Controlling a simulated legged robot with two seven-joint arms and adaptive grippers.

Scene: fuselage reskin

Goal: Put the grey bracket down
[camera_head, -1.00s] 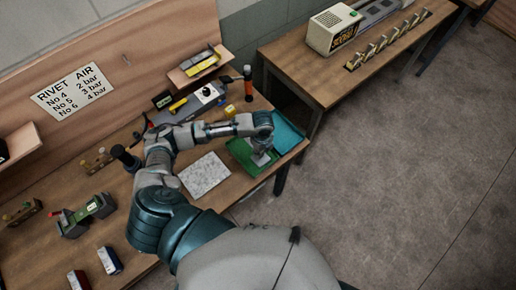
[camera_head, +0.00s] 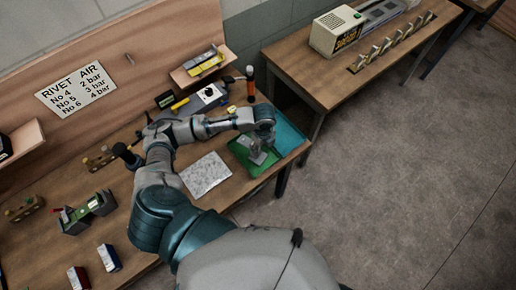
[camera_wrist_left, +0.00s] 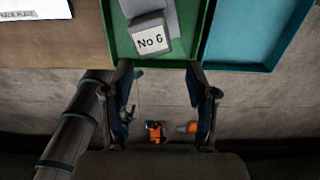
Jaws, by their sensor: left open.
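The grey bracket (camera_head: 259,155) sits in the green tray (camera_head: 236,149) at the right end of the near workbench. In the left wrist view the grey bracket (camera_wrist_left: 168,18) bears a "No 6" label and lies inside the green tray (camera_wrist_left: 190,56). My left gripper (camera_head: 264,141) is over the tray, close to the bracket. In the left wrist view my left gripper (camera_wrist_left: 159,74) has its fingers spread with nothing between them, and the bracket lies beyond the fingertips. My right gripper is not in view.
A teal tray (camera_head: 289,136) adjoins the green one at the bench end. A pale speckled plate (camera_head: 205,174) lies left of the trays. An orange-and-black bottle (camera_head: 250,82) stands behind. Orange items (camera_wrist_left: 155,130) show below the bench edge. Open floor lies to the right.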

